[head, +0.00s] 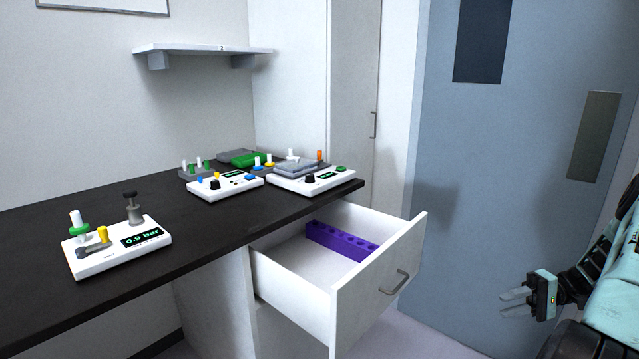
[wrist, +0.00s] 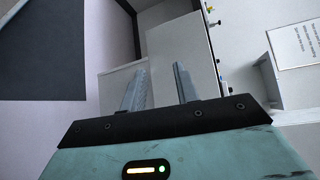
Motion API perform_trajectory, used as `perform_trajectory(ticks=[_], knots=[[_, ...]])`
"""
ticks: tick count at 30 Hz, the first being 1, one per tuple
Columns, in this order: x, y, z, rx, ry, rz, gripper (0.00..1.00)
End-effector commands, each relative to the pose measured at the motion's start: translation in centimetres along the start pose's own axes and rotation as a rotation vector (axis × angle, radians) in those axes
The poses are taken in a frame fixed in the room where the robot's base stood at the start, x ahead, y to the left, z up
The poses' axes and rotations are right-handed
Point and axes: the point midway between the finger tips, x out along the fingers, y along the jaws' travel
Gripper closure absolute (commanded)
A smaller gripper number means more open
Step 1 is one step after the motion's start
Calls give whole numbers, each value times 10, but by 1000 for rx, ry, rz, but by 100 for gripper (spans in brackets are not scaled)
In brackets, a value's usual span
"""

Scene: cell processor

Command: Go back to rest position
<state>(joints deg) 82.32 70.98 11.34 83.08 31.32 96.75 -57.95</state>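My gripper (head: 516,302) is at the lower right of the head view, in front of the blue-grey door and to the right of the open drawer. Its two fingers are apart with nothing between them. The wrist view also shows the fingers of my gripper (wrist: 160,88) spread and empty, with pale cabinet surfaces beyond them. My arm comes in from the right edge of the head view.
A white drawer (head: 377,290) stands open below the dark counter (head: 60,225), with a purple rack (head: 342,240) inside. Several white devices stand on the counter, one a pressure unit (head: 117,250) reading 0.9 bar. A shelf (head: 205,47) hangs above. Floor shows right of the drawer.

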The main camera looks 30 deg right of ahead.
Motion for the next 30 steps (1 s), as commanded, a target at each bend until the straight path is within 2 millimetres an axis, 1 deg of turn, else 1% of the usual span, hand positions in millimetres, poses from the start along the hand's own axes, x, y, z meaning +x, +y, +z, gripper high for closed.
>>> perform_trajectory(ticks=[1, 5, 8, 11, 14, 17, 20, 23, 24, 26, 27, 29, 30], knots=[[7, -7, -4, 1, -20, 13, 69], [21, -19, -11, 10, -59, 50, 69], [35, -31, -16, 19, -96, 85, 69], [54, -46, -23, 26, -142, 130, 69], [77, -63, -28, 33, -198, 190, 69], [107, -84, -33, 35, -260, 264, 69], [145, -110, -33, 31, -337, 361, 69], [196, -143, -25, 10, -428, 492, 69], [218, -156, -19, -4, -464, 551, 69], [249, -173, -6, -31, -512, 640, 69], [269, -184, 4, -53, -540, 697, 69], [297, -199, 21, -93, -579, 782, 69], [315, -208, 35, -124, -601, 836, 69]])
